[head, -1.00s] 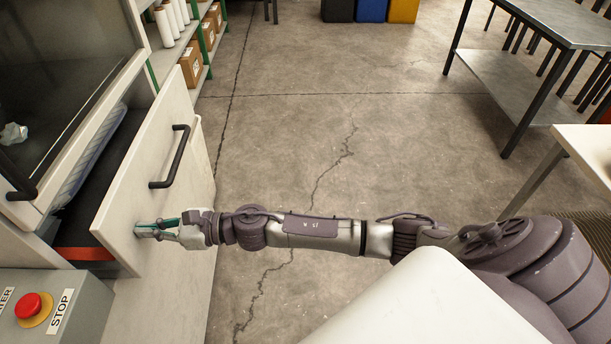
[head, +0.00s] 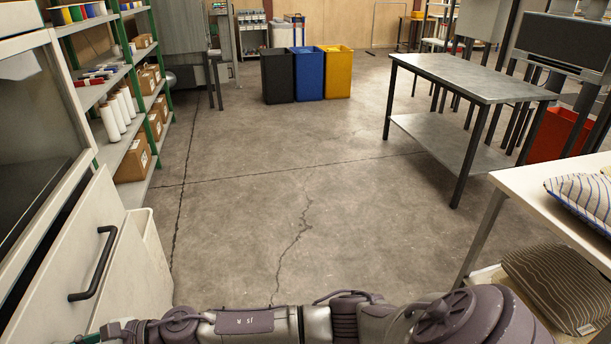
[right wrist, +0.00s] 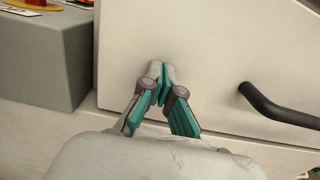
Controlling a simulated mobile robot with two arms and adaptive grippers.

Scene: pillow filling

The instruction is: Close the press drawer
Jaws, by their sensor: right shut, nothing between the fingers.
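The press drawer's pale front (head: 66,275) with its black bar handle (head: 94,264) is at the lower left of the head view. A dark gap shows between the front and the press body; the drawer's inside is mostly cut off. In the right wrist view, my right gripper (right wrist: 162,70) is shut and empty. Its fingertips are at the pale drawer front (right wrist: 215,50), left of the handle (right wrist: 278,108), and seem to touch it. In the head view my right arm runs along the bottom edge, with its gripper largely cut off. My left gripper is not in view.
A grey control box (right wrist: 45,55) stands beside the drawer front. A green-framed shelf (head: 140,110) is beyond the press. Bins (head: 308,75) stand at the back. A metal table (head: 475,90) and a white table with pillows (head: 530,200) are right. The middle floor is clear.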

